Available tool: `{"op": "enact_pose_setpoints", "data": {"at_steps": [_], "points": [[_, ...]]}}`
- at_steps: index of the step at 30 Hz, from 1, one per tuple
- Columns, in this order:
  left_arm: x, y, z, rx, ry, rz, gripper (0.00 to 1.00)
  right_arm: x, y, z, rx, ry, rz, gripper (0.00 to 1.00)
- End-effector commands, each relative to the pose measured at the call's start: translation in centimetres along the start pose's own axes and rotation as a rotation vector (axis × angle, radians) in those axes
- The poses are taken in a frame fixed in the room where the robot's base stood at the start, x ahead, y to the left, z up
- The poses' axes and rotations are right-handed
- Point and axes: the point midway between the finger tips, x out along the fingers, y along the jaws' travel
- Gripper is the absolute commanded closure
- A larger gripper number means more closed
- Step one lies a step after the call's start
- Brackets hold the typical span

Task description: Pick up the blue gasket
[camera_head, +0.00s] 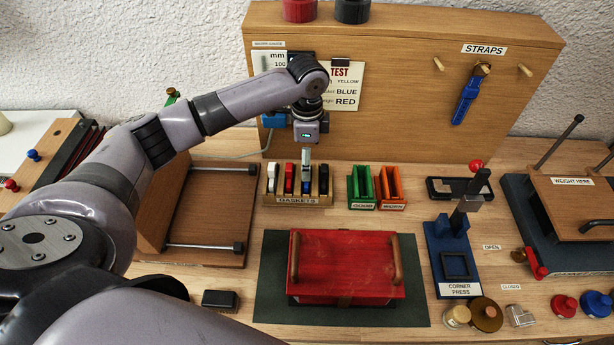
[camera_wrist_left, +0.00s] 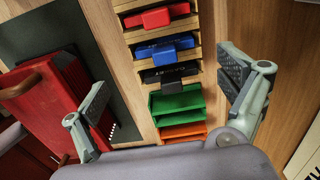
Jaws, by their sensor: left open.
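The blue gasket (camera_wrist_left: 165,48) stands in a slot of the wooden gasket rack (camera_head: 296,200), between a red gasket (camera_wrist_left: 155,18) and a black gasket (camera_wrist_left: 168,72) in the left wrist view. In the head view the blue gasket is mostly hidden behind my gripper. My left gripper (camera_head: 306,171) points down just above the rack. In the left wrist view its fingers (camera_wrist_left: 166,82) are spread wide, with nothing held between them. My right gripper is in neither view.
Green (camera_head: 361,186) and orange (camera_head: 391,186) bins stand right of the rack. A red box (camera_head: 345,262) with handles lies on a dark mat in front. The wooden back panel (camera_head: 400,110) rises close behind. A blue corner press (camera_head: 452,250) stands farther right.

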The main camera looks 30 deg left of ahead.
Motion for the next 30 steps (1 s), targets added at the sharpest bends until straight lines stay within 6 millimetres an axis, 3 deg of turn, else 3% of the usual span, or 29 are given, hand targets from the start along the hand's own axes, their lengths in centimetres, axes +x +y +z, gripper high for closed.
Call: {"op": "enact_pose_setpoints", "data": {"at_steps": [8,18,25,30], "points": [[2.0,-0.2,0.0,-0.001,-0.001,0.003,0.07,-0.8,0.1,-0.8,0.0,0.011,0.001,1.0],[6.2,-0.7,0.1,0.001,-0.001,0.001,0.07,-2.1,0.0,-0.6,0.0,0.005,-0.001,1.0],[6.4,-0.7,0.1,0.001,-0.001,0.0,0.07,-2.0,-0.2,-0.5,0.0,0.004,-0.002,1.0],[6.4,-0.7,0.1,0.001,0.0,0.0,0.18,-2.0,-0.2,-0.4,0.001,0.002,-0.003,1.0]]}}
